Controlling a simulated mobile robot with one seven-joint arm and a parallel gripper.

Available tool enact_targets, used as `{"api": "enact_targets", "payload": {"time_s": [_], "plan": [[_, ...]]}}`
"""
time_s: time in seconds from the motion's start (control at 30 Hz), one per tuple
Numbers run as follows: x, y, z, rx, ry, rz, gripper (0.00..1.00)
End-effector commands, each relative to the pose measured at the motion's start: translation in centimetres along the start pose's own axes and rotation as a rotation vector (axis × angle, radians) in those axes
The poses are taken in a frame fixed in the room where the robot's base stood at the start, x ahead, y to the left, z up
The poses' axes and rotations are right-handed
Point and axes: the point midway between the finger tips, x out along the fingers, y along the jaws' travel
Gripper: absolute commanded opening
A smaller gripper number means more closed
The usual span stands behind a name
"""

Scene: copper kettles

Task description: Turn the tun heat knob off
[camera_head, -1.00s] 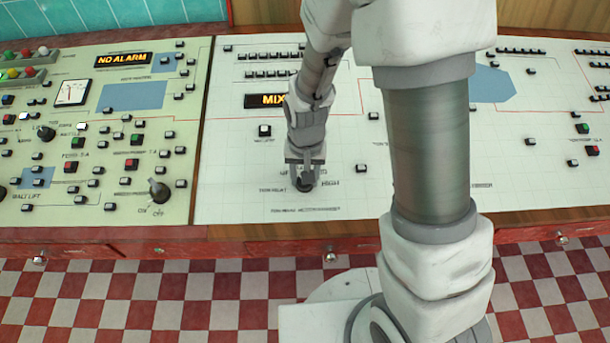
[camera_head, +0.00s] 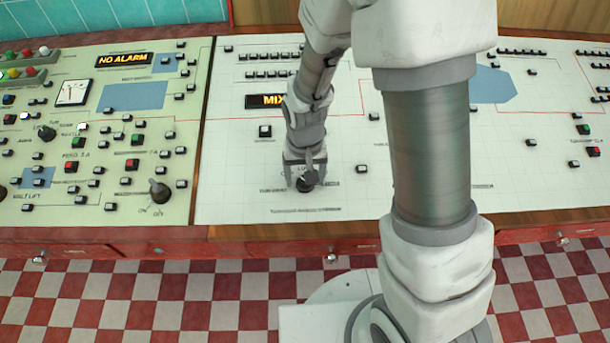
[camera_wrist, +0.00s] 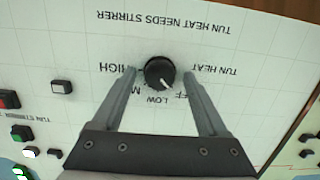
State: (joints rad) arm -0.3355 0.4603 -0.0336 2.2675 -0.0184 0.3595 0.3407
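The tun heat knob (camera_wrist: 159,72) is round and black with a white pointer mark, on the white panel. In the wrist view the mark points to the lower right, between LOW and the partly hidden OFF label. HIGH is printed on the left. My gripper (camera_wrist: 160,74) is open, its fingers on either side of the knob with gaps between them and it. The head view shows the knob (camera_head: 306,183) at the end of my gripper (camera_head: 304,174), which partly covers the labels there.
The white panel (camera_head: 240,200) carries other black buttons and an orange MIX display (camera_head: 266,101). To the left, the green panel (camera_head: 110,215) holds many buttons and a rotary knob (camera_head: 159,191). A wooden edge with small handles runs along the front.

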Motion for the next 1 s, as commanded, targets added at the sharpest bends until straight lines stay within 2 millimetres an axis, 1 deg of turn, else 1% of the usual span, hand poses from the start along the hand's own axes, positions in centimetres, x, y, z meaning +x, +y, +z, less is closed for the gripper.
{"api": "enact_targets", "payload": {"time_s": [0.23,0.37,0.47,0.67,0.9,1.0], "plan": [[-0.1,0.0,0.0,0.001,0.000,0.000,0.76],[-1.2,0.0,-0.1,0.001,0.002,-0.001,0.76],[-2.8,0.0,-0.1,0.001,0.004,-0.001,0.76],[-7.1,0.0,-0.1,0.001,0.005,-0.002,0.76],[-12.7,0.0,-0.1,0.001,0.006,-0.002,0.76],[-14.6,0.0,-0.1,0.001,0.004,-0.001,0.76]]}}
